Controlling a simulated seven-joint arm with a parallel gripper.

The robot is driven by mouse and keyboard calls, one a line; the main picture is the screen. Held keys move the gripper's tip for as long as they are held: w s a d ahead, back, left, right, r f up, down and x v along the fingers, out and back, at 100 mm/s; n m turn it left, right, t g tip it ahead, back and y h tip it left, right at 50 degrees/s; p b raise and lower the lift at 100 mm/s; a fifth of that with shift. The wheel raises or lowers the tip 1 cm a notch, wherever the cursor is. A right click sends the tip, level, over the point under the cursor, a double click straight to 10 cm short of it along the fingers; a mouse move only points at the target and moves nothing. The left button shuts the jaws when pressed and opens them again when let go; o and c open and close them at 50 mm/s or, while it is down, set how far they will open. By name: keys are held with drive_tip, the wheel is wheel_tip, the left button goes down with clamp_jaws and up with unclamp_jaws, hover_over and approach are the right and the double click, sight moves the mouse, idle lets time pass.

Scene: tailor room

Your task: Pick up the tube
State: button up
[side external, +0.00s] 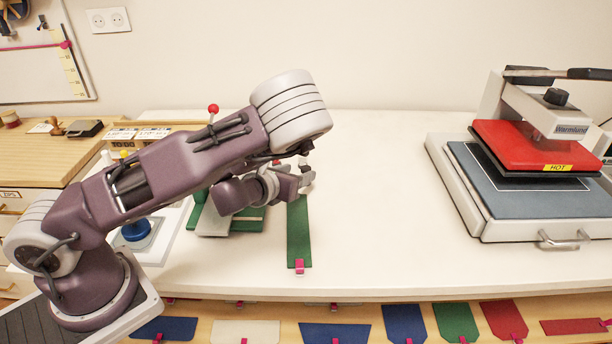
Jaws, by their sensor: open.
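I cannot make out a thing that is clearly a tube; it may be hidden behind my arm or be too small to tell. My gripper (306,178) is open over the white table (380,200), just above the far end of a long green strip (299,235). The strip lies flat, with a pink clip (299,266) at its near end. Whether anything sits between the fingers is too small to see.
Green pieces (251,214) lie partly hidden under my wrist. A blue round-based object (136,230) stands at the left. A heat press (530,165) with a red top, marked HOT, stands at the right. The middle of the table is clear. Coloured tags (404,322) hang along the front.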

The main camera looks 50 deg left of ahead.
sight(303, 172)
drive_tip(key=shift+w+f+m, duration=0.2)
drive_tip(key=shift+w+m, duration=0.2)
drive_tip(key=x, duration=0.6)
drive_tip(key=shift+s+a+f, duration=0.1)
drive_tip(key=shift+a+f, duration=0.25)
drive_tip(key=shift+f, duration=0.1)
clamp_jaws()
